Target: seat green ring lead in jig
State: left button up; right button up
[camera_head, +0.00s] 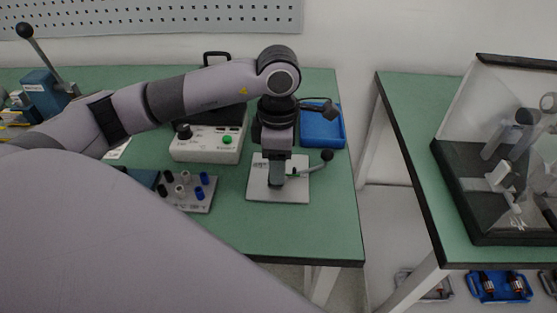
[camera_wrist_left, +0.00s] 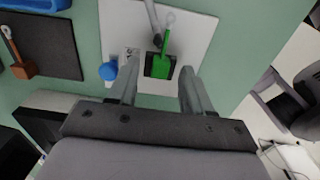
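The jig is a white plate (camera_head: 262,190) on the green bench, with a lever ending in a black ball knob (camera_head: 327,155). In the left wrist view the green ring lead (camera_wrist_left: 161,64) lies over a dark square pocket on the jig plate (camera_wrist_left: 195,35), its ring end pointing away from the gripper. Whether it sits fully down in the pocket I cannot tell. My left gripper (camera_head: 276,181) points down over the plate. In its wrist view the fingers (camera_wrist_left: 158,72) are apart, one on each side of the lead, with gaps visible. My right gripper is out of view.
A blue tray (camera_head: 322,128) stands behind the jig. A white box with a green button (camera_head: 207,150) and a terminal block (camera_head: 198,198) stand to the left. A brown lead (camera_wrist_left: 24,69) lies on a dark mat. A second bench holds a clear-covered case (camera_head: 505,140).

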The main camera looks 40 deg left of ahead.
pick_arm(q)
jog(key=shift+r, duration=3.6)
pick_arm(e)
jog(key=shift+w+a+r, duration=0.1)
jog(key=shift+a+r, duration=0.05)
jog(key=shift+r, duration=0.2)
